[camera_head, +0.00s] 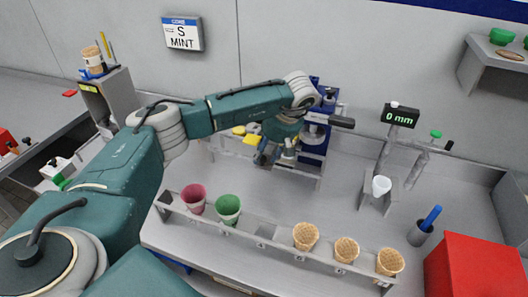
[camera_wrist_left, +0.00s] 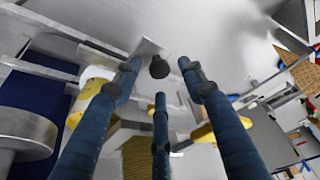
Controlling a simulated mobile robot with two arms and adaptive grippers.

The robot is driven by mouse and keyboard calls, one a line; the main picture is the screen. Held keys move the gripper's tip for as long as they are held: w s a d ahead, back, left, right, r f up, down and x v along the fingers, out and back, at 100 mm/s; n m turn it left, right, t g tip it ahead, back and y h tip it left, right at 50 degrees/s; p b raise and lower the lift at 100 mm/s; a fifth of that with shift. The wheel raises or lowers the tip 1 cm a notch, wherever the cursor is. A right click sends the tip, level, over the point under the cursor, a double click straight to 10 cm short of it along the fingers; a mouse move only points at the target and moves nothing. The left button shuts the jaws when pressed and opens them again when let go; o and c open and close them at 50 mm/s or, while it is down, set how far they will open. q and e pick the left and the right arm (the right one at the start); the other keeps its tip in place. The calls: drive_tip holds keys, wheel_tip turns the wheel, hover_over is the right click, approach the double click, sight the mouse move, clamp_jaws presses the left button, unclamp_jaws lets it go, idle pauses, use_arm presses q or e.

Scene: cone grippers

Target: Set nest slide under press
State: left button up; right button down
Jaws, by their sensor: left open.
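The blue press (camera_head: 318,138) stands on a metal frame against the back wall, partly hidden by my left wrist. My left gripper (camera_head: 267,158) points down just left of the press and is open. In the left wrist view its blue fingers (camera_wrist_left: 158,72) are spread. A dark round knob (camera_wrist_left: 159,67) appears between the fingertips; I cannot tell whether they touch it. A pale metal plate edge shows beside the knob. I cannot clearly make out the nest slide or its position under the press. My right gripper is out of view.
A front rack (camera_head: 270,243) holds a red cup (camera_head: 194,198), a green cup (camera_head: 228,208) and several cones. A white cup (camera_head: 381,186) stands on a small stand, right, near a "0 mm" display (camera_head: 401,116). A red box (camera_head: 474,268) fills the right corner. Yellow pieces (camera_head: 252,140) lie left of the press.

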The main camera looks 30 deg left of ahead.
use_arm(q)
drive_tip(key=shift+x, duration=0.85)
clamp_jaws()
drive_tip(key=shift+d, duration=0.1)
